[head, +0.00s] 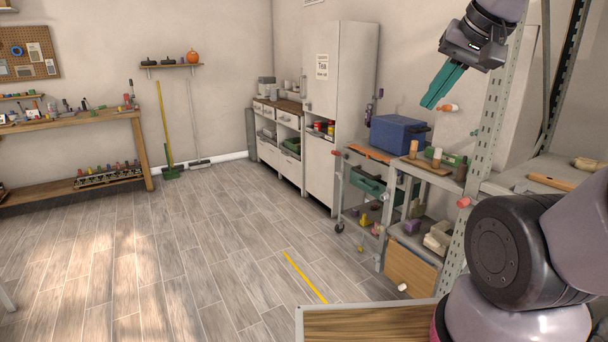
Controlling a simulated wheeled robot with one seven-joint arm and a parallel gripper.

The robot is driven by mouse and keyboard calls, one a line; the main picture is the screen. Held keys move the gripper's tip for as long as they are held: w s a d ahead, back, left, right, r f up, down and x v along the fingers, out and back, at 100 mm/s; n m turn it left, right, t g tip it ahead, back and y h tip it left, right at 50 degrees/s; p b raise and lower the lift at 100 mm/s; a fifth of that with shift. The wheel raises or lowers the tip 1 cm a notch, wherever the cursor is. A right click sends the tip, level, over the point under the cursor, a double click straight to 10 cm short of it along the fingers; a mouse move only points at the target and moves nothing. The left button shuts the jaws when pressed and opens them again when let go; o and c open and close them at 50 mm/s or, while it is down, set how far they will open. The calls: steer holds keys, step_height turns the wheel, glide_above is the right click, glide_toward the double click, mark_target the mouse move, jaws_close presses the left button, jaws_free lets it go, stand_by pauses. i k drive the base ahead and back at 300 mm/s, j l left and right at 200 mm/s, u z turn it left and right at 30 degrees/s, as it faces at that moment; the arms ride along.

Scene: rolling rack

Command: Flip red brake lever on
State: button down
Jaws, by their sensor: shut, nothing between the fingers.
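My gripper (428,104) is at the upper right, with its green fingers shut together and pointing down and left. It is empty and in the air in front of the wall. A rolling rack (340,190) with a shelf and a caster wheel (339,228) stands at the middle right, below and left of my gripper. A small red-pink part (464,202) shows at the metal upright, well below my gripper. A red-ended handle (337,153) shows at the rack's top left. I cannot tell which red part is the brake lever.
A blue cooler box (398,135) sits on the rack's top. A perforated metal upright (482,130) stands close to my arm. An orange-and-white peg (448,107) is beside the fingertips. A wood-topped table (365,325) is at the bottom. The floor at left is clear.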

mark_target(333, 152)
steer(key=i, duration=3.25)
steer(key=z, duration=0.25)
